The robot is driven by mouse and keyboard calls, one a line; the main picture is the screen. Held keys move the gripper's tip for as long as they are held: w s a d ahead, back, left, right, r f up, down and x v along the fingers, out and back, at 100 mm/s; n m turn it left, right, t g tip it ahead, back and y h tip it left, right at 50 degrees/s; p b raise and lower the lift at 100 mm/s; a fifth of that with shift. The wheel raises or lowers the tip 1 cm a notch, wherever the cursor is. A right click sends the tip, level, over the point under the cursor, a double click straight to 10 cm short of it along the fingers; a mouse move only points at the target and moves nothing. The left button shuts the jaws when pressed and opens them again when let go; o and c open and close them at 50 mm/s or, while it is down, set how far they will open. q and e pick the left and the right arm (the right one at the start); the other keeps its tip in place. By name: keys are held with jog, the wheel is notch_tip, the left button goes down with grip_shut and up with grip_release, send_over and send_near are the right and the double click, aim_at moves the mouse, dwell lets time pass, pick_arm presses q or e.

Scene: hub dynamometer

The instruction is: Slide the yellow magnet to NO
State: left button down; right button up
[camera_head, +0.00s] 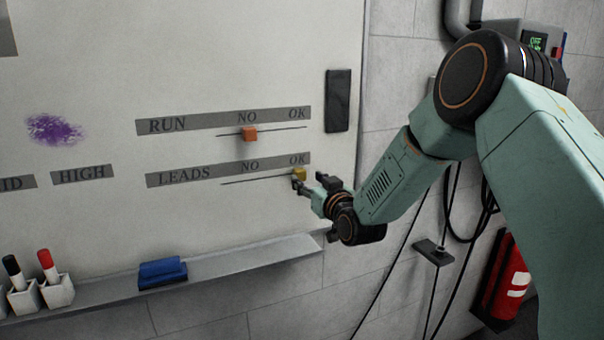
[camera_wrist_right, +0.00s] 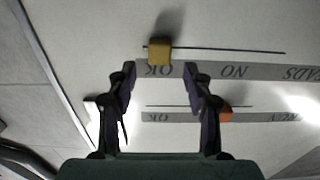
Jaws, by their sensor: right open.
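The yellow magnet (camera_head: 299,174) sits on the thin line under the LEADS label strip (camera_head: 228,170), below OK at its right end. NO on that strip lies to its left. My right gripper (camera_head: 312,184) is close to the magnet, coming from the lower right. In the right wrist view the yellow magnet (camera_wrist_right: 160,52) lies beyond the gap between the two fingertips of the open right gripper (camera_wrist_right: 158,72). The fingers look empty, and I cannot tell whether one touches the magnet. My left gripper is not in view.
An orange magnet (camera_head: 249,134) sits on the RUN line under NO. A black panel (camera_head: 338,100) is at the board's right edge. The ledge (camera_head: 220,262) below holds a blue eraser (camera_head: 162,273) and markers in white holders (camera_head: 55,291).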

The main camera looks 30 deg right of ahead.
aim_at(302, 174)
jog(key=shift+w+d+p, duration=0.2)
jog(key=shift+w+p, duration=0.1)
jog(key=shift+w, duration=2.1)
jog(key=shift+s, duration=0.1)
jog(key=shift+c, duration=0.3)
jog(key=shift+c, duration=0.8)
grip_shut()
